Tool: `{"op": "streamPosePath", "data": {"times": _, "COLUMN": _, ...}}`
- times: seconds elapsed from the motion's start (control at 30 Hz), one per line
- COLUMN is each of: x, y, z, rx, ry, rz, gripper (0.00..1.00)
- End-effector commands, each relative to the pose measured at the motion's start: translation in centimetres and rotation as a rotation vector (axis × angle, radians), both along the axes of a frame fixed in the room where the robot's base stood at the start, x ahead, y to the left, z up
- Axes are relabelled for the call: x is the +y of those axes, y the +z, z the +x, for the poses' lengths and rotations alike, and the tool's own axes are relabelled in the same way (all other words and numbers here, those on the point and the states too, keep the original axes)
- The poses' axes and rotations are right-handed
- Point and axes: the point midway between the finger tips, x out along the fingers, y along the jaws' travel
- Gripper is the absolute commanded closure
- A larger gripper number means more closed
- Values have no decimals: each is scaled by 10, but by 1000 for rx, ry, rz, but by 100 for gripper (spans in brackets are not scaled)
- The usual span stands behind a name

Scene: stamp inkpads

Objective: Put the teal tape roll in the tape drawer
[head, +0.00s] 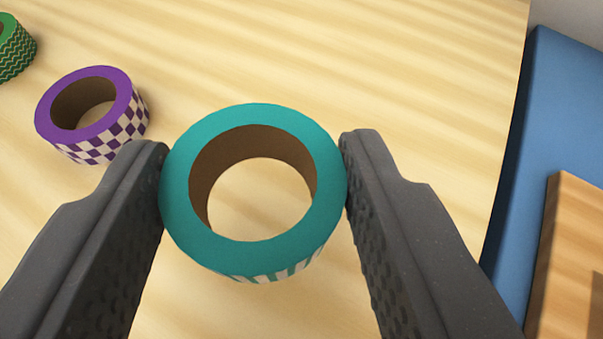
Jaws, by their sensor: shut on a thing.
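The teal tape roll (253,116) is in the middle of the head view, its ring face toward the camera. A teal and white striped side shows along its lower edge, and its brown core is open. My gripper (253,165) is shut on the roll, with one dark finger against its left side and the other against its right side. Pale wood shows through the core. I cannot tell whether the roll touches the table or is held above it. No tape drawer can be made out in this view.
A purple checkered tape roll (118,134) stands close to the left finger on the pale wooden table (400,70). A green patterned roll (16,55) is at the far left edge. Beyond the table's right edge are a blue surface (565,110) and a wooden piece (575,240).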

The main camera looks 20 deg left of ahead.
Motion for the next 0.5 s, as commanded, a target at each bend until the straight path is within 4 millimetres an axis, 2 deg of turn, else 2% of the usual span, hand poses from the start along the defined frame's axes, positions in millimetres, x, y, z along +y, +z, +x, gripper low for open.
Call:
{"op": "streamPosePath", "data": {"times": 0.03, "x": -1, "y": -1, "z": 6, "rx": 0, "ry": -2, "rz": -1, "gripper": 76}}
{"op": "streamPosePath", "data": {"times": 0.13, "x": -1, "y": -21, "z": 5, "rx": 4, "ry": -1, "rz": -2, "gripper": 76}}
{"op": "streamPosePath", "data": {"times": 0.23, "x": -1, "y": -32, "z": 4, "rx": 8, "ry": -2, "rz": -3, "gripper": 76}}
{"op": "streamPosePath", "data": {"times": 0.5, "x": -1, "y": -33, "z": 5, "rx": 4, "ry": -1, "rz": -2, "gripper": 76}}
